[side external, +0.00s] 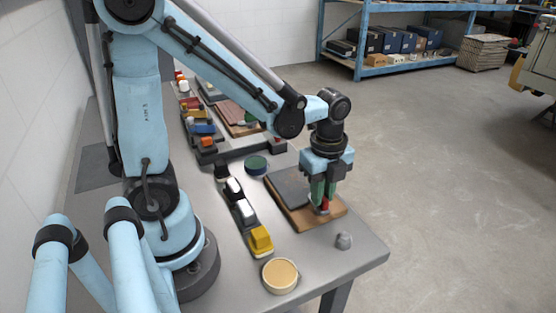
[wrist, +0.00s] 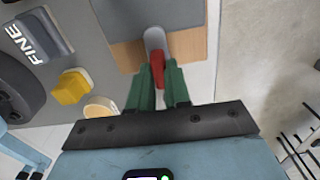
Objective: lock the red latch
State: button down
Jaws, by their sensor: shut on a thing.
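The red latch (side external: 324,204) sits at the front right part of a wooden board (side external: 298,222) on the grey table. In the wrist view the red latch (wrist: 157,68) lies between the two green fingers, with a rounded grey metal piece (wrist: 155,40) just beyond it. My gripper (side external: 322,203) points down over the board, its green fingers shut on the red latch. It also shows in the wrist view (wrist: 158,72). The fingers hide parts of the latch, and I cannot tell its exact angle from the side.
A dark grey plate (side external: 288,184) covers the board's left part. A yellow block (side external: 260,240), a round tan-topped tin (side external: 280,275) and a small grey knob (side external: 344,241) stand nearby. A green-topped round tin (side external: 256,164) is behind. The table's right edge is close.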

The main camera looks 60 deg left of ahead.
jog(key=c, duration=1.1)
grip_release()
jog(key=shift+r, duration=0.1)
notch_tip(320, 180, up, 12)
jog(key=shift+f, duration=0.1)
jog(key=f+n+t, duration=0.1)
jog(key=n+t, duration=0.1)
jog(key=n, duration=0.4)
jog(key=s+f+n+t, duration=0.1)
jog(key=n+t, duration=0.1)
jog(key=n, duration=0.4)
jog(key=s+f+n+t, duration=0.1)
jog(key=n+t, duration=0.2)
jog(key=n, duration=0.3)
jog(key=shift+a+f, duration=0.1)
jog(key=shift+a, duration=0.15)
